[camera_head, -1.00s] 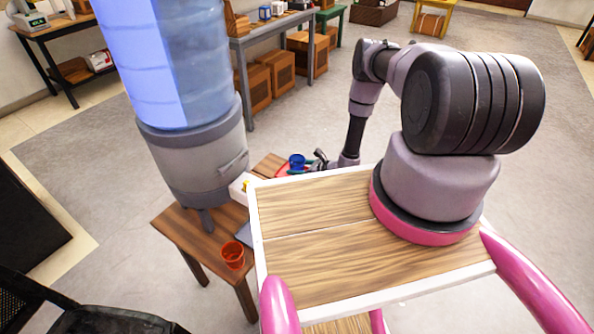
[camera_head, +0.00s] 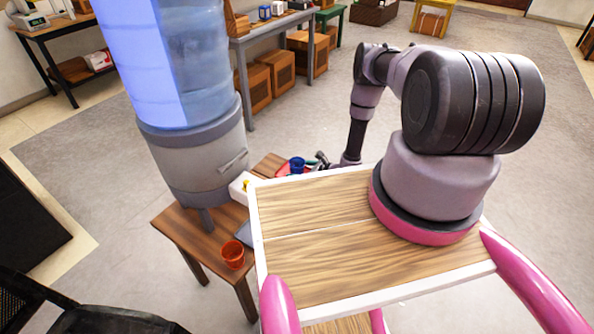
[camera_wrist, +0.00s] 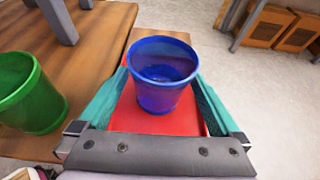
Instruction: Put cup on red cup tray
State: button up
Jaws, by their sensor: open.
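A blue cup (camera_wrist: 163,75) stands upright on the red tray (camera_wrist: 157,122) in the wrist view. The cup (camera_head: 297,164) and a strip of the red tray (camera_head: 281,171) also show small in the head view, beyond my tabletop. My gripper (camera_wrist: 160,82) is open, its teal fingers at either side of the cup, with gaps between them and its wall. In the head view the gripper is mostly hidden behind my tabletop edge. A green cup (camera_wrist: 30,95) stands on the wooden table left of the tray. A red-orange cup (camera_head: 233,255) stands at the table's near end.
The wooden table (camera_head: 190,232) carries a large water dispenser (camera_head: 195,155) close to the cups. A desk (camera_head: 270,35) with wooden crates (camera_head: 278,73) stands farther back. The floor right of the tray is clear.

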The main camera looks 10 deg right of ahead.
jog(key=v, duration=1.1)
jog(key=shift+r, duration=0.15)
jog(key=w+a+r+n+g+y, duration=0.15)
jog(key=r+n, duration=0.25)
jog(key=r, duration=0.9)
jog(key=w+a+r+n+g, duration=0.2)
jog(key=r+n+g, duration=0.15)
jog(key=r, duration=0.95)
jog(key=w+a+r+n+g+y, duration=0.15)
jog(key=r+n, duration=0.35)
jog(key=r, duration=0.8)
jog(key=s+a+r+n+g+h, duration=0.1)
jog(key=s+r+n+h, duration=0.2)
jog(key=s+r, duration=0.45)
jog(key=s+a+r+n+g+h, duration=0.1)
jog(key=s+r+n+h, duration=0.2)
jog(key=r, duration=0.8)
jog(key=s+d+r+n+t+h, duration=0.2)
jog(key=s+r, duration=0.3)
jog(key=s, duration=0.3)
jog(key=s+d+r+n+t+h, duration=0.2)
jog(key=s+d+r+t, duration=0.1)
jog(key=s+r, duration=0.3)
jog(key=shift+s+r+t+h, duration=0.25)
jog(key=shift+s+t, duration=0.3)
jog(key=shift+s, duration=0.4)
